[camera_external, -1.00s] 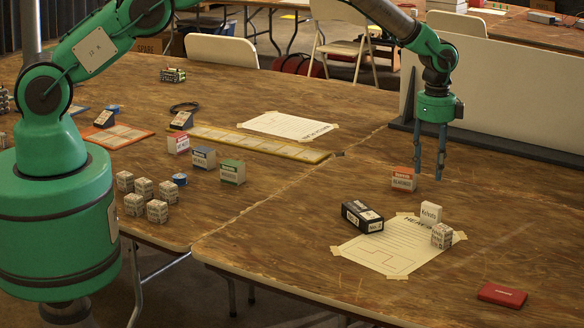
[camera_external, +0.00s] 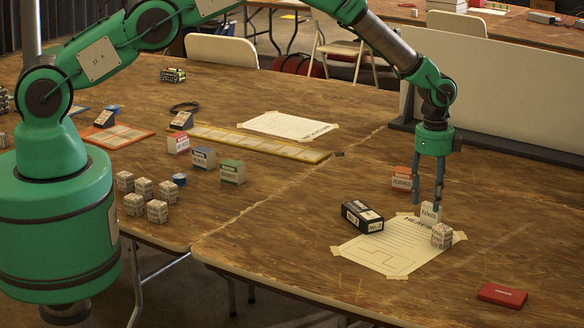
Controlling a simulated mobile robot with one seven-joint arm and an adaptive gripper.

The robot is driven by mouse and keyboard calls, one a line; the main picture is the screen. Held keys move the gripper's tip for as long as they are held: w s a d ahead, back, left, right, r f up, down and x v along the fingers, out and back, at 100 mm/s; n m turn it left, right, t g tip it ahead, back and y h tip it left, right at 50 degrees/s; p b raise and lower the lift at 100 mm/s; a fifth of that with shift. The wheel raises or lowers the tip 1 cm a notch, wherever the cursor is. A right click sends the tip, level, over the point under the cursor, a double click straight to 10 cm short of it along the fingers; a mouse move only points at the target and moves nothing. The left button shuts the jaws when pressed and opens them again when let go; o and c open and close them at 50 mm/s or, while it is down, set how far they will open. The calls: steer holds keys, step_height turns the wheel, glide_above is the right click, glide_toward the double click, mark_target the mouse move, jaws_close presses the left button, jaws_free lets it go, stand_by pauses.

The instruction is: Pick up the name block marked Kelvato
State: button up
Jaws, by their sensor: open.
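The white name block (camera_external: 429,214) stands upright at the top edge of the taped paper sheet (camera_external: 372,257) on the right table. Its small dark lettering looks like Kelvato but is hard to read. My gripper (camera_external: 426,202) points straight down at this block, with its fingers open and apart. The right finger overlaps the block's top in the picture, and the left finger is just left of it. I cannot tell whether either finger touches it.
A printed cube (camera_external: 441,236) stands close at the block's front right. A black box (camera_external: 362,216) lies to the left, and an orange-topped box (camera_external: 402,179) stands behind. A red case (camera_external: 502,295) lies at the front right. A white panel (camera_external: 490,95) stands at the back.

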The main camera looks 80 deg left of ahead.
mark_target(431, 205)
steer(key=shift+w+d+f, duration=0.1)
steer(key=shift+f, duration=1.2)
steer(key=shift+d+f, duration=0.1)
steer(key=shift+f, duration=1.2)
steer(key=shift+c, duration=0.2)
jaws_close()
